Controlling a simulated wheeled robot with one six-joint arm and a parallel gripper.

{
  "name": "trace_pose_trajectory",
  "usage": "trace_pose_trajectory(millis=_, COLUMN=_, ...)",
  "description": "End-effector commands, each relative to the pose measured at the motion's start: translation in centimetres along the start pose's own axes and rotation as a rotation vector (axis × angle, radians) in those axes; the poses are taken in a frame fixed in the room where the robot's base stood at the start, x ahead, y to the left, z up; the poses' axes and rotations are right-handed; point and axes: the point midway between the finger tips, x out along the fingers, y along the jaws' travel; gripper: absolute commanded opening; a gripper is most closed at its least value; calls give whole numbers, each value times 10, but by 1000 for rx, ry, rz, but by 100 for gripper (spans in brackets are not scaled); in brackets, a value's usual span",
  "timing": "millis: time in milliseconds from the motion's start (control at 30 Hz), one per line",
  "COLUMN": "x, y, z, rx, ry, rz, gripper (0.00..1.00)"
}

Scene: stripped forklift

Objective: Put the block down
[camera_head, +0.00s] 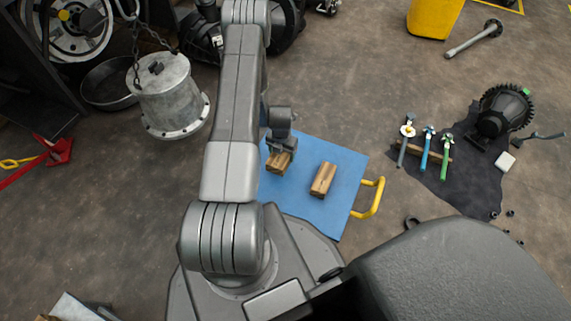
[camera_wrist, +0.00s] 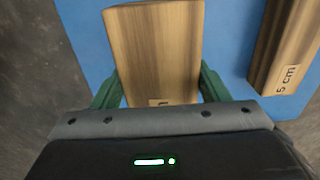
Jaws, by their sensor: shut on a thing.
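A wooden block (camera_wrist: 152,50) is between the green fingers of my gripper (camera_wrist: 160,88), which is shut on it in the wrist view. In the head view the held block (camera_head: 279,162) is at my gripper (camera_head: 281,152), over the left part of a blue mat (camera_head: 340,206). I cannot tell whether it touches the mat. A second wooden block (camera_head: 323,179) lies on the mat to the right, apart from the held one. In the wrist view this second block (camera_wrist: 285,45) shows a "5 cm" mark. The label on the held block is mostly hidden by my gripper.
A yellow handle (camera_head: 373,197) sticks out at the mat's right edge. Tools (camera_head: 425,150) and a black gear part (camera_head: 503,110) lie on a dark cloth further right. A grey metal drum (camera_head: 169,97) hangs on chains at left. The mat is bare around the second block.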

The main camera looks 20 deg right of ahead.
Motion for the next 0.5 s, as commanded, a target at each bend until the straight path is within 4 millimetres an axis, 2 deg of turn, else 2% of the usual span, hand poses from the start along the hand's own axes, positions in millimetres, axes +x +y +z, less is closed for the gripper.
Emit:
trace_pose_trajectory(millis=33, x=10, y=0, z=0, rx=0, ry=0, rz=0, gripper=36)
trace_pose_trajectory(millis=167, x=21, y=0, z=0, rx=0, ry=1, rz=0, gripper=36)
trace_pose_trajectory(millis=333, x=46, y=0, z=-1, rx=1, ry=1, rz=-1, gripper=36)
trace_pose_trajectory(millis=500, x=50, y=0, z=0, rx=1, ry=-1, rz=1, gripper=36)
